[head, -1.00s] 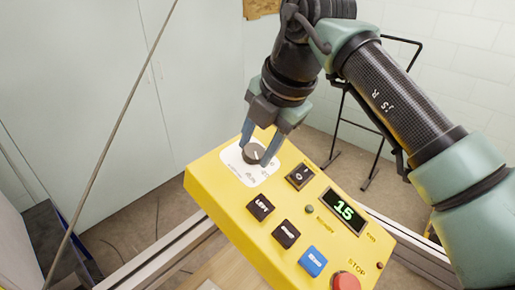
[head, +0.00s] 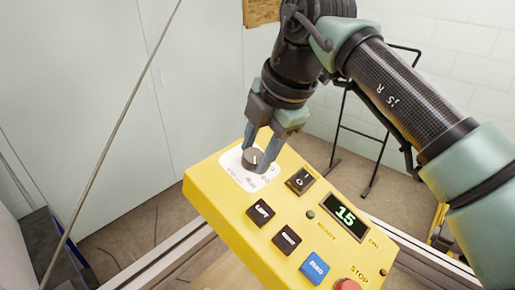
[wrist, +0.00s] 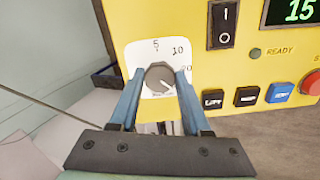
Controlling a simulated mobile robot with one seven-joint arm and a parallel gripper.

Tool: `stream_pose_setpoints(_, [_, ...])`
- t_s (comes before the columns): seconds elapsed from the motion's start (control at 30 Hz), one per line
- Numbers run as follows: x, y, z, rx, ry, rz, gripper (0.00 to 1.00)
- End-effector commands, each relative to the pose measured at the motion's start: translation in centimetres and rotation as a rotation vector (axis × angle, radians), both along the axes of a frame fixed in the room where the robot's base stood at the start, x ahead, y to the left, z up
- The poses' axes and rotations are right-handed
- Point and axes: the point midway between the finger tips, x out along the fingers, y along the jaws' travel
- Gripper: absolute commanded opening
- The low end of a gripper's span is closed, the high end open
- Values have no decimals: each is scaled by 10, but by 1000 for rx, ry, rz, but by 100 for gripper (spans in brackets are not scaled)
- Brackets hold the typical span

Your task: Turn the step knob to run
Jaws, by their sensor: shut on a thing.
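The step knob (head: 251,157) is a dark round knob with a white pointer mark, on a white dial plate (head: 233,169) at the left end of the yellow control box. In the wrist view the knob (wrist: 159,77) sits between my two blue fingers, and its mark points to the lower right. The dial plate (wrist: 138,50) shows 5, 10 and a partly hidden 20. Small lettering below the knob is too small to read surely. My gripper (head: 257,158) is shut on the knob, one finger on each side; it also shows in the wrist view (wrist: 161,82).
The yellow box (head: 225,200) carries a black rocker switch (head: 300,181), a display (head: 345,215) reading 15, a dull green READY lamp (head: 310,214), two black buttons, a blue button (head: 314,267) and a red STOP button (head: 348,286). A thin rod (head: 113,135) slants at left.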

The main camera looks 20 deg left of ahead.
Motion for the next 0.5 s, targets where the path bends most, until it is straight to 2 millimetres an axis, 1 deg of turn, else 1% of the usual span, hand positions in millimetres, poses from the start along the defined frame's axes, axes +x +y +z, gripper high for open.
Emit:
stream_pose_setpoints(0.03, [1, 0, 1, 2, -2, -4, 0])
stream_pose_setpoints(0.07, [1, 0, 1, 1, -2, -4, 53])
stream_pose_setpoints(0.1, [1, 0, 1, 1, -2, -4, 60])
stream_pose_setpoints(0.2, [1, 0, 1, 1, -1, -2, 78])
stream_pose_setpoints(0.5, [0, 0, 1, 0, -1, 0, 78])
